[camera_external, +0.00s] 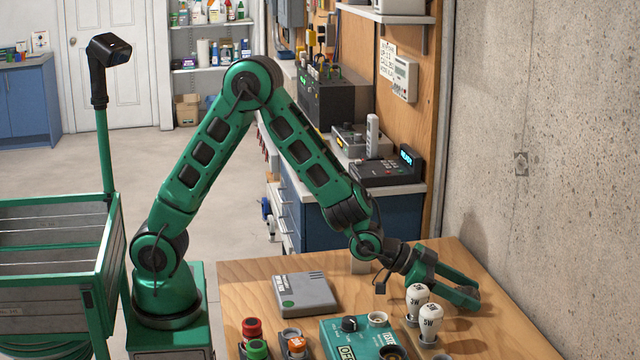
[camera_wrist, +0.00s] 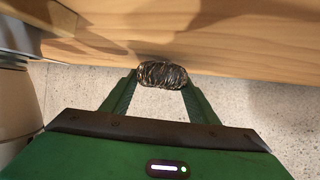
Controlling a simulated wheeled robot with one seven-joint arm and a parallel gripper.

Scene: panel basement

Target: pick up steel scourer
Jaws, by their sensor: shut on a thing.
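The steel scourer (camera_wrist: 162,75) is a dark, shiny, coiled-wire bundle at the top middle of the wrist view. My gripper (camera_wrist: 160,88) is shut on it, with one green finger at each side. The wooden table (camera_wrist: 215,38) shows behind and above the scourer in that view. I cannot tell whether the scourer touches the table. In the external view my gripper (camera_external: 470,297) is low over the right part of the table, behind the white bulbs. The scourer cannot be made out there.
Two white bulbs (camera_external: 431,322) stand just in front of my gripper. A teal box (camera_external: 358,340), several buttons (camera_external: 257,349) and a flat grey box (camera_external: 305,293) lie to the left. A concrete wall (camera_external: 560,150) rises close on the right.

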